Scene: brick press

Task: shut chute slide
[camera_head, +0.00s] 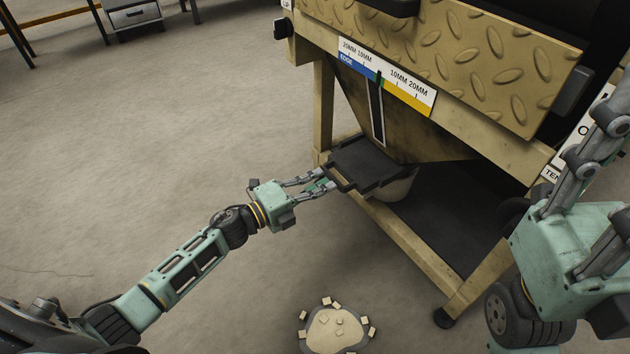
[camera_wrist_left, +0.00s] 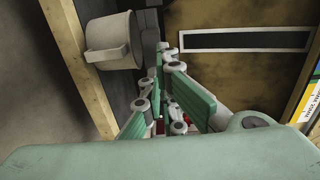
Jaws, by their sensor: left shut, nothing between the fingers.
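The chute slide, a dark flat plate with a notched edge (camera_head: 368,165), sticks out at the foot of the tan hopper (camera_head: 405,135). My left gripper (camera_head: 326,186) is shut and empty, its fingertips at the slide's near left edge; I cannot tell whether they touch it. In the left wrist view the fingers (camera_wrist_left: 172,112) point toward a dark part below the hopper's slot (camera_wrist_left: 245,39), and they partly hide it. My right gripper's teal body and links (camera_head: 560,245) show large at the right edge; its fingertips are not clear.
A pale bucket (camera_head: 398,187) hangs or stands just under the slide; it also shows in the left wrist view (camera_wrist_left: 113,40). Tan frame legs (camera_head: 420,255) stand around it. A pale pile with small blocks (camera_head: 337,329) lies on the floor.

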